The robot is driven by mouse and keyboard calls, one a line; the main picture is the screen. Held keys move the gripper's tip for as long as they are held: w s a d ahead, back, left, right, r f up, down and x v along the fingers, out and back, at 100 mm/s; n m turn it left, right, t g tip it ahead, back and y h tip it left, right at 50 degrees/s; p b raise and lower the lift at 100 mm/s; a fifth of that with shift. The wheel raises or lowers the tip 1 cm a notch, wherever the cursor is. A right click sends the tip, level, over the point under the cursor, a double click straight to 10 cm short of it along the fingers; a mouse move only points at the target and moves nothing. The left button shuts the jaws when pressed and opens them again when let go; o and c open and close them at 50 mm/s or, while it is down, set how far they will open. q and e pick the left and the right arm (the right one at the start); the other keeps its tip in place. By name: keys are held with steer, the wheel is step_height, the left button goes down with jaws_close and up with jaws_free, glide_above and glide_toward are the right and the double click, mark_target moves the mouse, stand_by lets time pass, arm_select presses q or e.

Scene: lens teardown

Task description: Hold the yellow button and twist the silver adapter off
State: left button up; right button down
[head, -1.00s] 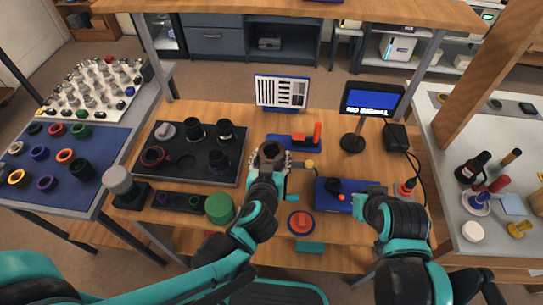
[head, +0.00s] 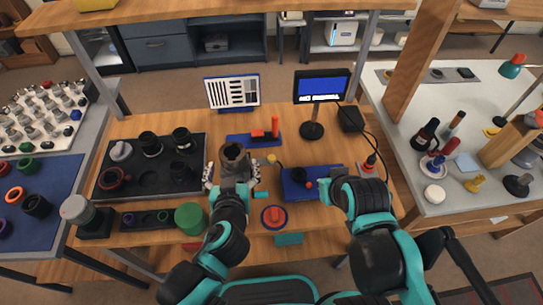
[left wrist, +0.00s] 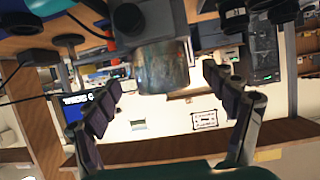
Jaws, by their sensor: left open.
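A dark, brownish metal cylinder (head: 234,152), which looks like the adapter, stands upright on the table. In the left wrist view the metal cylinder (left wrist: 163,66) looks silvery and joins a grey block (left wrist: 145,20). My left gripper (head: 232,174) has its fingers spread on either side of the cylinder. The wrist view shows gaps between the fingers (left wrist: 170,95) and the metal. A small yellow knob (head: 271,158), likely the yellow button, shows just right of the left gripper. My right arm reaches the blue tray's right end; its fingers are hidden.
A blue tray (head: 325,172) holds a black part and an orange-red ball. A black parts tray (head: 150,190) is at left. A small screen (head: 322,86) stands behind.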

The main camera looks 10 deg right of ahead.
arm_select(q)
steer(key=v, duration=0.7)
steer(key=shift+s, duration=0.15)
steer(key=shift+r, duration=0.1)
stand_by(0.4)
